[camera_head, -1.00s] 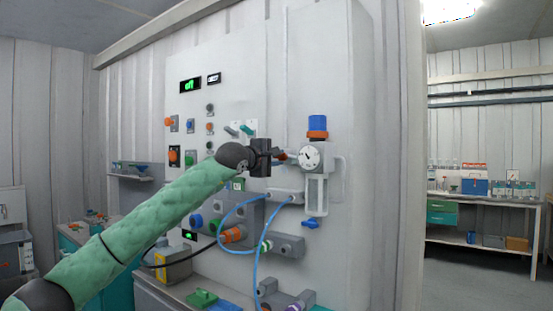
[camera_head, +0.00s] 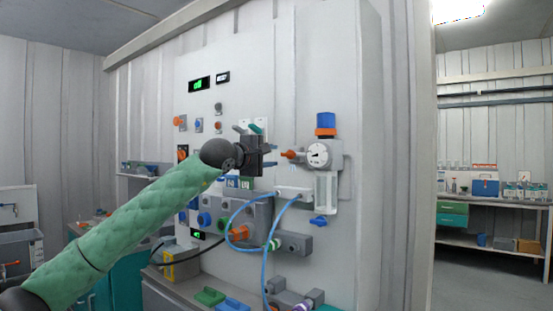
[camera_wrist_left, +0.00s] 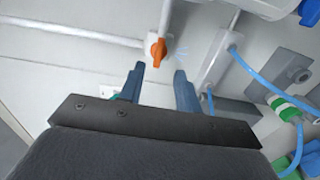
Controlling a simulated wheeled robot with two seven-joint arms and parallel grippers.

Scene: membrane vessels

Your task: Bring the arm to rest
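My left arm, in a green quilted sleeve, comes in from the lower left of the head view. Its gripper (camera_head: 270,156) is in front of the white panel (camera_head: 285,90), left of the pressure gauge (camera_head: 318,154). In the left wrist view the two blue-grey fingers (camera_wrist_left: 160,88) stand apart with nothing between them. An orange valve handle (camera_wrist_left: 158,52) sits just beyond the fingertips, apart from them. It also shows in the head view (camera_head: 289,154), left of the gauge. My right gripper is not in view.
A blue-topped regulator (camera_head: 326,125) stands above the gauge. Blue hoses (camera_head: 266,255) loop below the gripper to grey valve blocks. A workbench (camera_head: 492,205) with bottles is at the far right.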

